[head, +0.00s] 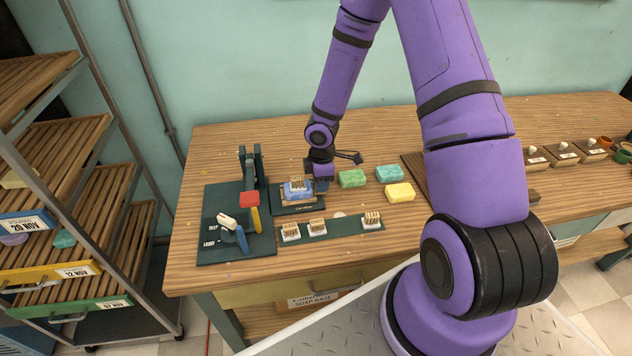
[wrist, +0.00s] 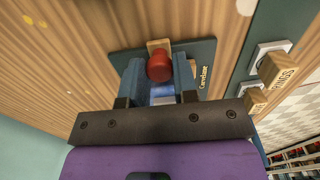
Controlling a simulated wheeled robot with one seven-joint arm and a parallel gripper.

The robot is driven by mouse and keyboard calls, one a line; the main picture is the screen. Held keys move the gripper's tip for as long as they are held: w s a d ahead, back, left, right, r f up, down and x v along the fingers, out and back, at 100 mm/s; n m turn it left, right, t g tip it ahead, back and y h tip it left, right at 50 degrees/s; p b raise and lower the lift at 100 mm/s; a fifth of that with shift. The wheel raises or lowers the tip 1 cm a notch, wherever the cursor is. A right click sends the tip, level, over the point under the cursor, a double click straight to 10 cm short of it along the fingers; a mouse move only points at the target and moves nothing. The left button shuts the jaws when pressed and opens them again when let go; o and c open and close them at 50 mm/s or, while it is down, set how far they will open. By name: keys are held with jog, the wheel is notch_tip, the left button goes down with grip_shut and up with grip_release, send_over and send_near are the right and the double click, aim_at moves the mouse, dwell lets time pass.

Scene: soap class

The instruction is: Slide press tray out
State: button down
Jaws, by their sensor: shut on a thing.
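A dark green press (head: 253,168) with a red block stands upright at the left of the bench. Right of it is a dark plate (head: 299,208) with a blue soap bar (head: 296,195) on it and a wooden block on the bar. The plate shows lettering in the wrist view (wrist: 203,55). My gripper (head: 320,184) is down at the plate's right side. In the wrist view its fingers (wrist: 159,70) are closed around a red knob (wrist: 160,66) over the plate. Something pale blue shows between them. Which part is the press tray, and what the knob joins to, I cannot tell.
Green (head: 353,178), teal (head: 389,173) and yellow (head: 400,192) soap bars lie right of my gripper. A strip with several stamps (head: 318,228) lies in front. A shelf rack (head: 80,200) stands left. Small pots (head: 604,141) are at the far right.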

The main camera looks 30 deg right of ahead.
jog(key=c, duration=0.9)
grip_release()
jog(key=shift+s+d, duration=0.1)
jog(key=shift+d, duration=0.15)
jog(key=shift+r, duration=0.1)
notch_tip(320, 180, up, 11)
jog(key=shift+f, duration=0.2)
